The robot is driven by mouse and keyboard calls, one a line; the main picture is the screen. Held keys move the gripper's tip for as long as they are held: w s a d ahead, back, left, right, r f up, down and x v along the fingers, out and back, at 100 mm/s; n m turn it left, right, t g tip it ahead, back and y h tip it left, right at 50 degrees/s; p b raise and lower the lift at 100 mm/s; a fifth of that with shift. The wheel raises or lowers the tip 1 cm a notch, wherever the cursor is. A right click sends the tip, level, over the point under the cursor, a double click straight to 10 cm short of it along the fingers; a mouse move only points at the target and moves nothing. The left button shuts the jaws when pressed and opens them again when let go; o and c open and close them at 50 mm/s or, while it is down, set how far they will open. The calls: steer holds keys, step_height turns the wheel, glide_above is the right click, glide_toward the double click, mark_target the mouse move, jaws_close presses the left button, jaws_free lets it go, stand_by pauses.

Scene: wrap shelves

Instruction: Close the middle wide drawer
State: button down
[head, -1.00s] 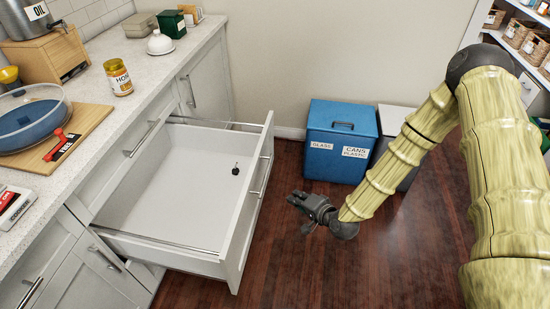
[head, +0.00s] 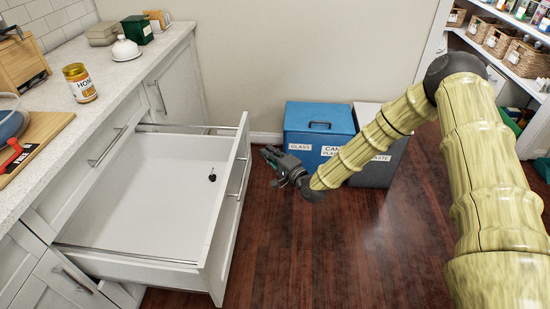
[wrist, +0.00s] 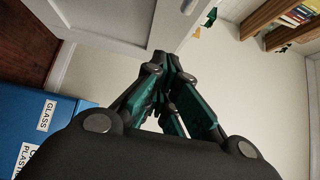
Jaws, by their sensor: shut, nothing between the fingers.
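The middle wide drawer (head: 150,190) is pulled far out of the white cabinet, and its front panel (head: 230,205) faces right with bar handles on it. A small dark object (head: 212,178) lies inside on the drawer floor. My gripper (head: 268,155) is to the right of the drawer front's far end, apart from it in the head view, in front of the blue bin. In the wrist view my gripper (wrist: 162,62) has its fingers together and empty, with a white panel (wrist: 125,20) beyond the fingertips.
A blue bin (head: 310,125) and a grey bin (head: 378,170) stand by the wall behind my arm. A honey jar (head: 79,84) and a cutting board (head: 35,140) are on the counter (head: 105,75). The wooden floor (head: 310,250) right of the drawer is clear.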

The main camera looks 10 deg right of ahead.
steer(key=shift+w+a+p, duration=0.1)
steer(key=shift+w+a, duration=0.6)
steer(key=shift+a, duration=0.25)
steer(key=shift+w+a+p, duration=0.1)
steer(key=shift+w+a, duration=0.6)
steer(key=shift+a, duration=0.3)
steer(key=shift+w+a+p, duration=0.1)
steer(key=shift+w+a, duration=0.6)
steer(key=shift+a, duration=0.25)
